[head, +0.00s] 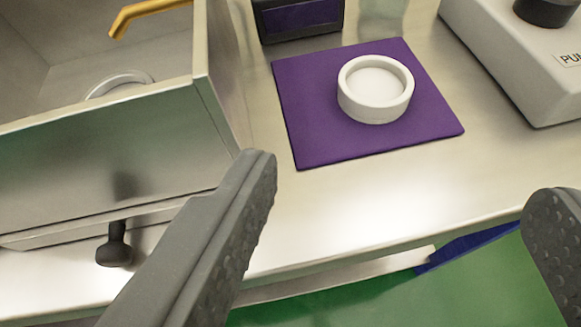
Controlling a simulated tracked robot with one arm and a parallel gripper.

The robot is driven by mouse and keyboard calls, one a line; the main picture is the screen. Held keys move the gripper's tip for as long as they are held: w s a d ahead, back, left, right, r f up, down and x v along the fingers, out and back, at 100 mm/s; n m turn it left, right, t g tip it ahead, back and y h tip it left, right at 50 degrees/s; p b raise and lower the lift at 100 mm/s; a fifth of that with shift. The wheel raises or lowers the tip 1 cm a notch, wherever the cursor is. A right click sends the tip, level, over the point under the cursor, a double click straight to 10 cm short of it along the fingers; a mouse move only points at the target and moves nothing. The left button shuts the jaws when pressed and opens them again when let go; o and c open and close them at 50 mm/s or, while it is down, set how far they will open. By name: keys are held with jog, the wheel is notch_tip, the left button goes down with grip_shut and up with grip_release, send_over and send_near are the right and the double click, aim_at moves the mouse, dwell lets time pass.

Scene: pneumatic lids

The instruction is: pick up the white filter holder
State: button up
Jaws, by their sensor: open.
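The white filter holder (374,107) is a short round cup with a raised rim. It sits upright on a purple mat (312,138) on the metal bench. My gripper (405,190) is open, with one dark grey finger at the lower left and the other at the right edge of the head view. The fingers are apart and empty. In the picture the filter holder lies above the gap between them, touching neither finger.
A metal box (110,165) with a black knob (115,246) stands at the left, with a brass spout (140,14) above. A dark box (300,17) is behind the mat. A grey device (530,62) stands at the right. The bench front edge is below the mat.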

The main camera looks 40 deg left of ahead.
jog(key=b, duration=0.2)
send_near(375, 75)
jog(key=shift+x, duration=0.95)
jog(key=b+x, duration=0.1)
jog(key=x, duration=0.4)
jog(key=shift+b, duration=0.35)
jog(key=c, duration=1.1)
